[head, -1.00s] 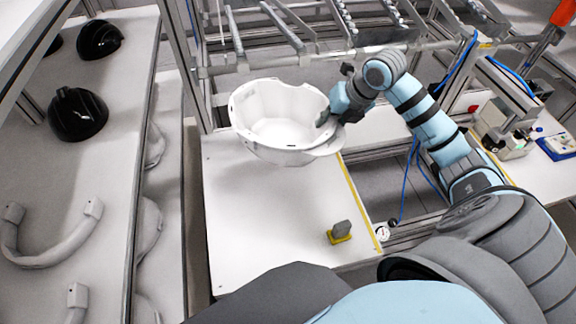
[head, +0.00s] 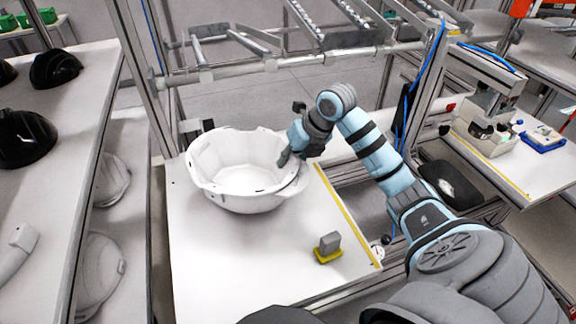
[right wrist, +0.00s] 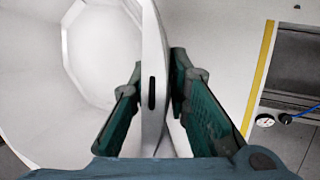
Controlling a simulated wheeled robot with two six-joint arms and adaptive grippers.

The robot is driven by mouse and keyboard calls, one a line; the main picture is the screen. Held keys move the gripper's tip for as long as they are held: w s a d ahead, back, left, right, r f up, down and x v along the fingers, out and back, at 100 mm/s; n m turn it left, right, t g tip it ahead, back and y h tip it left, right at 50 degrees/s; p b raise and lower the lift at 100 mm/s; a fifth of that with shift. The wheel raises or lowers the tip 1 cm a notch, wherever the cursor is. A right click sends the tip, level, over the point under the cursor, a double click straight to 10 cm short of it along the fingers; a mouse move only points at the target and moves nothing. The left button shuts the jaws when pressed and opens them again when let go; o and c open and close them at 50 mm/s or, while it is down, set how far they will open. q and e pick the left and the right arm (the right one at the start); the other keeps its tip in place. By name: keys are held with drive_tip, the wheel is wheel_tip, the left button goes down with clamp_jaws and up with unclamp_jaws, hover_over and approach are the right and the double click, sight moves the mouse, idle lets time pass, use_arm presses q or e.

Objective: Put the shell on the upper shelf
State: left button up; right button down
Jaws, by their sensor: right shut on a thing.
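The white helmet shell (head: 215,172) is open side up over the back of the white table, in the head view. My right gripper (head: 291,160) is shut on the shell's right rim. The right wrist view shows the rim of the shell (right wrist: 152,55) standing between the two green finger pads (right wrist: 154,85). I cannot tell whether the shell touches the table. The upper shelf (head: 75,105) is at the left edge of the head view, with dark helmets on it. My left gripper is not in view.
Dark helmets (head: 25,138) and a pale curved part (head: 18,245) occupy the upper shelf. Pale shells (head: 98,265) sit on the level below. A shelf post (head: 137,80) stands left of the table (head: 225,265). A small grey block on a yellow base (head: 328,247) is at the table's front right.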

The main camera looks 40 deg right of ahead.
drive_tip(key=shift+w+f, duration=0.15)
drive_tip(key=shift+f, duration=0.7)
drive_tip(key=c, duration=1.5)
unclamp_jaws()
